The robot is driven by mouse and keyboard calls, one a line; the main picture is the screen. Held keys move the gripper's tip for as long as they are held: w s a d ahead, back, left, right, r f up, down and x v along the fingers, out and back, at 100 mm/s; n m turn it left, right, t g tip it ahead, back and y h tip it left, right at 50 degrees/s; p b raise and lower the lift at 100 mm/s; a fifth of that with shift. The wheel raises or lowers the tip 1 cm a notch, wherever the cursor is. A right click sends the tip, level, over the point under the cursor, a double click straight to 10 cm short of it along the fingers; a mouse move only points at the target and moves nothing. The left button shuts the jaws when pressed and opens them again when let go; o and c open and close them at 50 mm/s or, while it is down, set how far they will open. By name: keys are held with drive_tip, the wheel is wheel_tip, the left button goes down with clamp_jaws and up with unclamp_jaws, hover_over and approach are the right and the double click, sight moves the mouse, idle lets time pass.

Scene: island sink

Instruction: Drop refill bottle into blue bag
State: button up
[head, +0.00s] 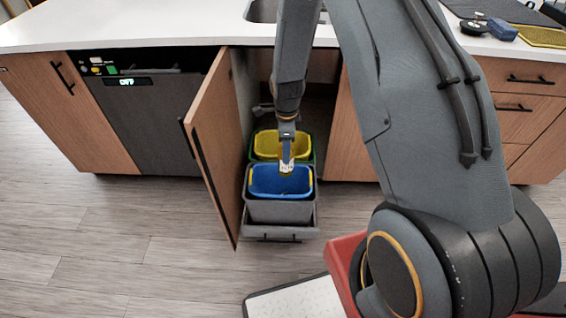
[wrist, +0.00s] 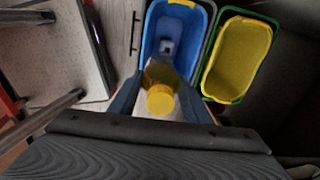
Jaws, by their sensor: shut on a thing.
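My gripper (head: 287,150) is shut on the refill bottle (head: 286,163), a small pale bottle. In the wrist view my gripper (wrist: 160,100) has a finger on each side of the bottle, and its yellow cap (wrist: 160,99) faces the camera. The blue bag (head: 265,182) lines the front bin of the pulled-out drawer. In the head view the bottle overlaps the bag's back part and appears above its opening. In the wrist view the bag (wrist: 152,40) lies just beyond the bottle, and a small grey shape (wrist: 166,47) shows inside it.
A yellow-lined bin (head: 266,143) with a green rim stands directly behind the blue one; it also shows in the wrist view (wrist: 237,57). An open wooden cabinet door (head: 213,140) stands close to the left of the bins. The countertop (head: 150,25) is above. Floor in front is clear.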

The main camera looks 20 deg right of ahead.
sight(285, 166)
drive_tip(key=f+m+b, duration=0.1)
drive_tip(key=w+f+m+b, duration=0.1)
drive_tip(key=f+m, duration=0.1)
drive_tip(key=w+f+m, duration=0.1)
drive_tip(key=f, duration=0.1)
drive_tip(key=shift+b, duration=0.4)
drive_tip(key=shift+s+f+b, duration=0.1)
drive_tip(key=shift+f+b, duration=1.9)
drive_tip(key=shift+f, duration=1)
drive_tip(key=o, duration=1.6)
drive_tip(key=shift+c, duration=0.2)
wheel_tip(285, 166, up, 6)
drive_tip(key=shift+r, duration=0.95)
